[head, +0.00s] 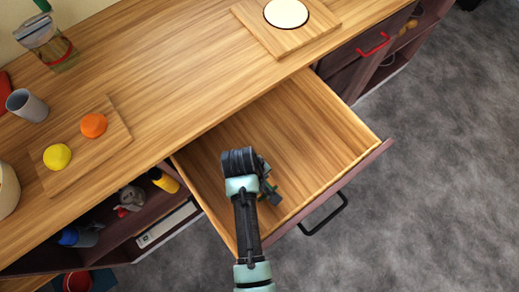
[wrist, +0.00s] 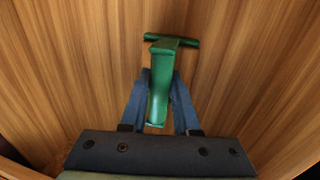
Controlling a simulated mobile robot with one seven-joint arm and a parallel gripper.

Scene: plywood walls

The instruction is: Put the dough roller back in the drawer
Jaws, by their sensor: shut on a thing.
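The dough roller (wrist: 162,82) is green with a T-shaped end. My gripper (wrist: 160,88) is shut on it, one dark finger on each side of its body. The open wooden drawer (head: 310,125) holds nothing else that I can see. In the head view my gripper (head: 268,184) is over or inside the front part of the drawer, and my wrist hides most of the roller. In the wrist view the drawer's wood (wrist: 75,65) surrounds the roller; I cannot tell whether the roller touches the bottom.
The wooden counter (head: 180,65) lies behind the drawer. It bears a board with orange (head: 93,125) and yellow (head: 57,156) lumps, a grey cup (head: 27,105) and a glass jar (head: 47,43). A closed drawer has a red handle (head: 373,45). Open shelves hold several items. Grey floor is clear at right.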

